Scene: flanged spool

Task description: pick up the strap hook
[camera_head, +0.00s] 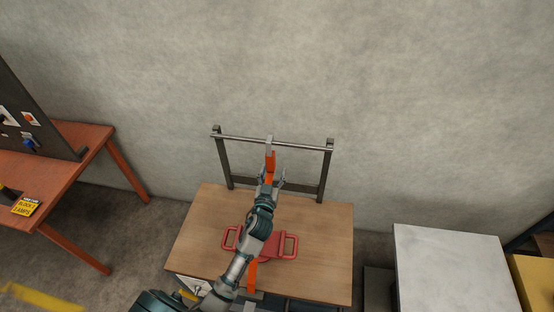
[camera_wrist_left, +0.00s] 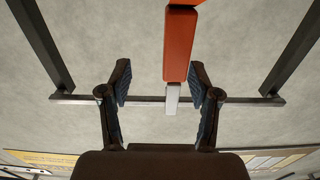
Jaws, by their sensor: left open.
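The strap hook, an orange strap (camera_head: 270,161) with a grey hook at its top, hangs from the round bar of a dark metal rack (camera_head: 225,160) behind the table. My left gripper (camera_head: 271,180) is open at the strap's lower part. In the left wrist view the orange strap (camera_wrist_left: 180,45) and a pale grey piece below it (camera_wrist_left: 172,98) appear between the open fingers (camera_wrist_left: 160,80), nearer the right finger. Contact with the fingers cannot be told. My left arm hides part of the table. My right gripper is not in view.
A red flanged part with two loop handles (camera_head: 289,245) lies on the wooden table (camera_head: 325,225), partly behind my arm. Another orange strap (camera_head: 252,275) is near the table's front edge. An orange-red bench (camera_head: 75,150) stands left, a pale grey block (camera_head: 450,265) right. The wall is behind the rack.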

